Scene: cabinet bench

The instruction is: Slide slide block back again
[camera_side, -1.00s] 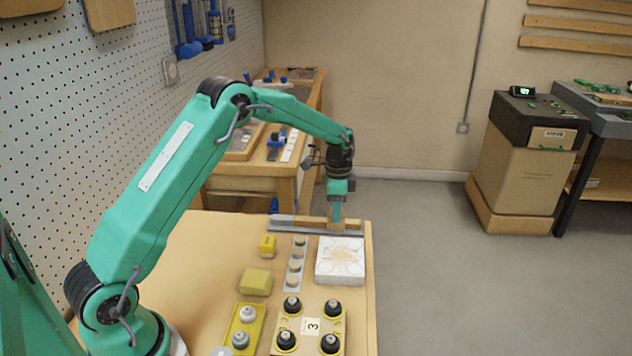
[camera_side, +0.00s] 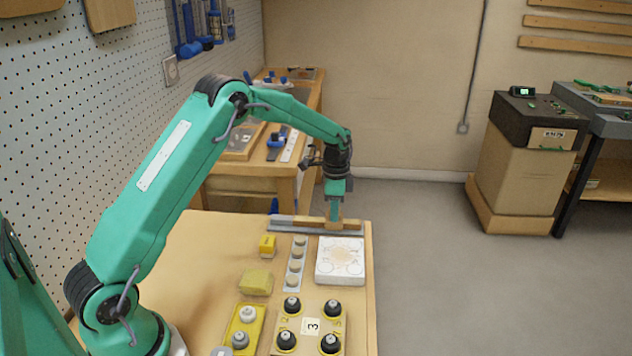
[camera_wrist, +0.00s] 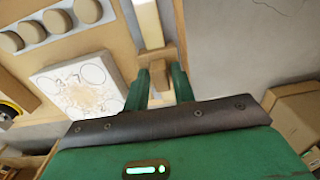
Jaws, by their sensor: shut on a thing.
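The slide block is a small tan wooden piece (camera_wrist: 156,57) on a long rail (camera_side: 283,226) at the far edge of the bench. My gripper (camera_side: 335,218) points down over the right half of the rail. In the wrist view, the two green fingers of my gripper (camera_wrist: 160,75) stand on either side of the block and are shut on it. The fingers hide part of the block in the side view. A pale strip (camera_wrist: 147,22) runs along the rail beyond the block.
A white printed plate (camera_side: 341,262) lies just in front of the rail. A grey strip with several round tan discs (camera_side: 295,265) and yellow blocks (camera_side: 256,283) are to its left. A panel with black knobs (camera_side: 311,327) is nearer. The bench's right edge is close.

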